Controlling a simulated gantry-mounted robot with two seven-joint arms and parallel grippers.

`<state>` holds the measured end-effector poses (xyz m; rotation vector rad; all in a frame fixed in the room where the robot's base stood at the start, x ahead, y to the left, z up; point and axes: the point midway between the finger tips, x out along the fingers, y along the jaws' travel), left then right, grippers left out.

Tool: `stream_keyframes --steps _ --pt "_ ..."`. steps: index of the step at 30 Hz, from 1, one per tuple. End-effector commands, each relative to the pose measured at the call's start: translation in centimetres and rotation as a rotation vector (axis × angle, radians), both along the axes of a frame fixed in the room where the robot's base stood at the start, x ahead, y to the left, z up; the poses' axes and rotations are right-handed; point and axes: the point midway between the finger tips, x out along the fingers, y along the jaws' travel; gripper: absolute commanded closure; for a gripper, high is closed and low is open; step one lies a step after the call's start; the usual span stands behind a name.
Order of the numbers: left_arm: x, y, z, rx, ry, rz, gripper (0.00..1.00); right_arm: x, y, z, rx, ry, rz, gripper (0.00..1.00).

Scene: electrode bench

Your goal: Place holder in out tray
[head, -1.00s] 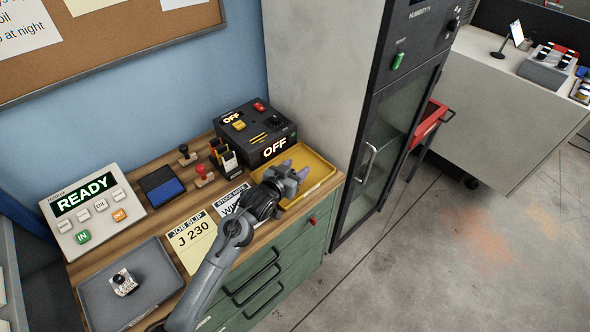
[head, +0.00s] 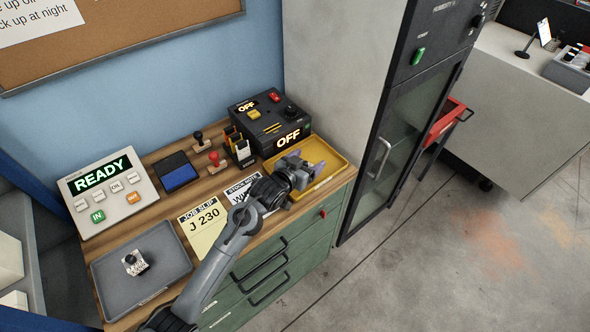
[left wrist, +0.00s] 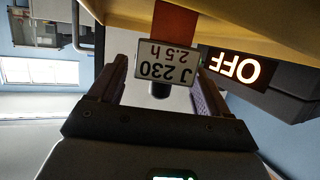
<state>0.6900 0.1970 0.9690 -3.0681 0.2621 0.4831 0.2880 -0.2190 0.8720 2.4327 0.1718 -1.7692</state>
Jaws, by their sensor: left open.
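My left gripper (head: 307,161) is over the yellow tray (head: 340,178) at the right end of the bench. Its jaws are open. In the left wrist view, a holder with a white label reading "J 230 2.5 h" (left wrist: 165,73) shows upside down between the open fingers (left wrist: 158,88), close to the yellow tray (left wrist: 255,25). A red-brown patch (left wrist: 176,22) adjoins the label. Whether the holder touches the tray is hard to tell. In the head view the gripper hides this holder. My right gripper is not in view.
A grey tray (head: 165,280) at front left holds a small black-knobbed piece (head: 134,263). The READY panel (head: 108,190), blue pad (head: 180,175), stamps (head: 215,162) and black OFF box (head: 268,118) stand behind. A tall cabinet (head: 390,120) stands right of the bench.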

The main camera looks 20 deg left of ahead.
Motion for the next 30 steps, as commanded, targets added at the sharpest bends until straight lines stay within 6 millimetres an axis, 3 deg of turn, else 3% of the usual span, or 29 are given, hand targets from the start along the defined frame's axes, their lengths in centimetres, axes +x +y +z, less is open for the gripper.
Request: stream_keyframes --steps 18,30 --pt "-9.3 1.7 3.1 0.0 0.001 0.001 0.23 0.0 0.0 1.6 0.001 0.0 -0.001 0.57" --pt "-10.7 1.9 3.6 0.0 -0.001 0.0 0.23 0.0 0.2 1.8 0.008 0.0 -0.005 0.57"
